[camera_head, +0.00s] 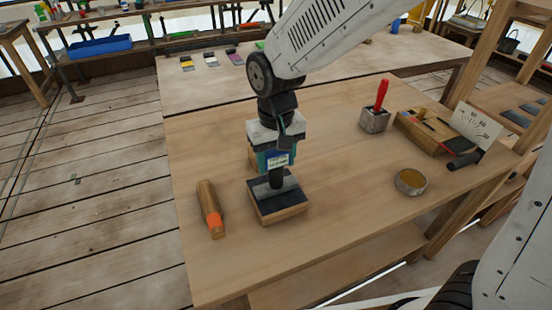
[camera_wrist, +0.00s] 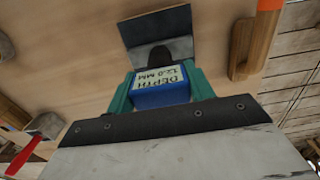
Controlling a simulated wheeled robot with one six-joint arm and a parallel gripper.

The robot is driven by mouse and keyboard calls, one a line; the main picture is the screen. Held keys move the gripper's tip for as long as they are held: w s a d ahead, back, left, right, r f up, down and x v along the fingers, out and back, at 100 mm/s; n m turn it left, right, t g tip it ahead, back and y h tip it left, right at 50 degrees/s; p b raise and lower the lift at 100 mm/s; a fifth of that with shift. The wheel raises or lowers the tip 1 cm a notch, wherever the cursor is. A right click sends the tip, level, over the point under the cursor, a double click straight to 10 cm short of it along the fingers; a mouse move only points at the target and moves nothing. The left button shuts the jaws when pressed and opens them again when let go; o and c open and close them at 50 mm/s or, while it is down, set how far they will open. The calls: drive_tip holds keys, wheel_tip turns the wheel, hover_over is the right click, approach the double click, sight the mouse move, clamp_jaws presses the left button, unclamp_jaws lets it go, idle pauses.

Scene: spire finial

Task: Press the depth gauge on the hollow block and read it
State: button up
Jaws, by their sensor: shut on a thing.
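My gripper (camera_head: 272,160), with teal fingers, points down and is shut on the blue depth gauge (camera_head: 279,157). The gauge is upright, and its dark lower end meets the dark top of the hollow block (camera_head: 281,212), a low wooden block on the table. In the wrist view the gauge (camera_wrist: 160,98) sits between the teal fingers. Its pale label shows upside down and reads DEPTH 12.0 MM. The block's grey top (camera_wrist: 160,25) lies beyond the gauge's dark round foot. The exact contact spot is hidden under the foot.
A wooden tool with an orange band (camera_head: 209,205) lies left of the block. A red-handled tool in a grey holder (camera_head: 374,120), a wooden rack with a white card (camera_head: 476,125) and a round tin (camera_head: 410,182) stand at right. The table front is clear.

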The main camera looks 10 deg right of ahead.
drive_tip(key=shift+r, duration=2.35)
